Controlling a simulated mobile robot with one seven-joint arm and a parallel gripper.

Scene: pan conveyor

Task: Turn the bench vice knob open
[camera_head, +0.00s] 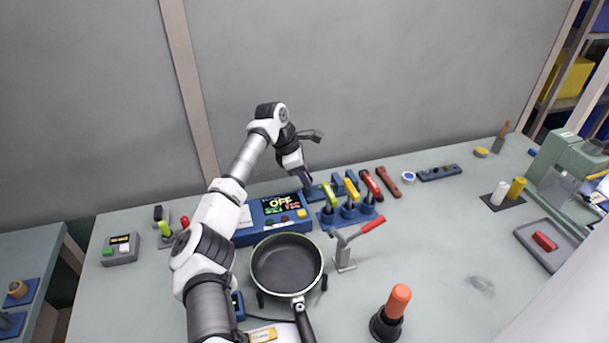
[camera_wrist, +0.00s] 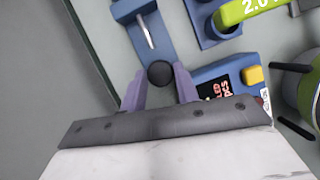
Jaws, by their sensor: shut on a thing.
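The bench vice (camera_wrist: 160,38) is blue with a bare metal screw in its slot, in the wrist view. Its round black knob (camera_wrist: 160,73) is at the near end of the screw. My gripper (camera_wrist: 165,78) has its two purple fingers on either side of the knob and is shut on it. In the head view my gripper (camera_head: 306,181) points down at the back of the bench, just behind the control box. It hides the knob there, and little of the vice shows.
A blue control box (camera_head: 245,229) reading OFF stands close to my gripper. Levers with green, yellow and red handles (camera_head: 329,194) stand right of it. A black frying pan (camera_head: 286,264) and a red-handled toggle clamp (camera_head: 345,256) are in front. The bench is clear at centre right.

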